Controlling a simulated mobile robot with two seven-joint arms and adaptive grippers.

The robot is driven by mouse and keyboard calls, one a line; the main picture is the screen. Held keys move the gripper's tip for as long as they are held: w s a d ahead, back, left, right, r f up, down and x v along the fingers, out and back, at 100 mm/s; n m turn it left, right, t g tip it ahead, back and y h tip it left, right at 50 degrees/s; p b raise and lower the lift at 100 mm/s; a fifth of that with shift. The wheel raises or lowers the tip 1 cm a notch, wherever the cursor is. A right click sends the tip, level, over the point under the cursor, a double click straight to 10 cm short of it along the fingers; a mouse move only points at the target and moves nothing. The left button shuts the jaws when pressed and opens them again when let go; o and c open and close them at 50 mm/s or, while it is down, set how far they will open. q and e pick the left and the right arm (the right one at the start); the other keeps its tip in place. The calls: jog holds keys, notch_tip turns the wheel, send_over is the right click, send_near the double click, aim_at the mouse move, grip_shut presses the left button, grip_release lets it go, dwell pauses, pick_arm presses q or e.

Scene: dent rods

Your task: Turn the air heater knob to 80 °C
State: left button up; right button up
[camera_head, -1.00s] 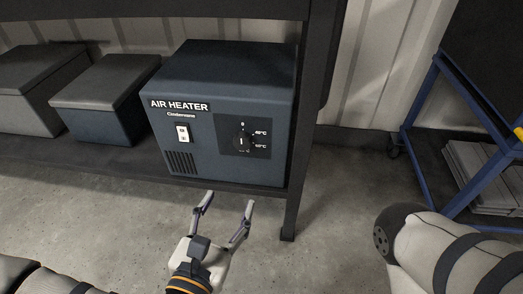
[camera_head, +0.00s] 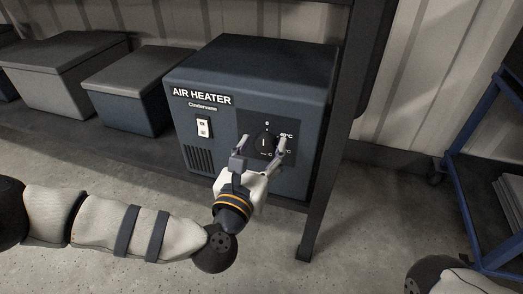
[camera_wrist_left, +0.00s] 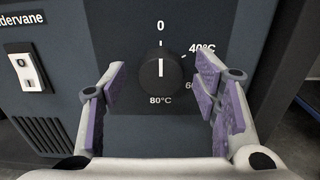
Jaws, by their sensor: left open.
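The air heater (camera_head: 222,70) is a dark blue box on the shelf, with a dark dial panel on its front. Its round black knob (camera_wrist_left: 160,69) sits in the middle of the left wrist view, with a white pointer line. The marks read 0 at the top, 40°C and a partly hidden 60 at the right, and 80°C below. The knob also shows in the head view (camera_head: 264,143). My left gripper (camera_wrist_left: 160,85) is open, with its purple-padded fingers on either side of the knob, apart from it.
A white rocker switch (camera_head: 204,127) and a vent are left of the dial. Lidded boxes (camera_head: 128,88) stand on the shelf to the left. A dark shelf post (camera_head: 329,150) rises right of the heater. A blue cart (camera_head: 478,170) stands farther right.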

pick_arm(q)
jog(key=c, duration=1.1)
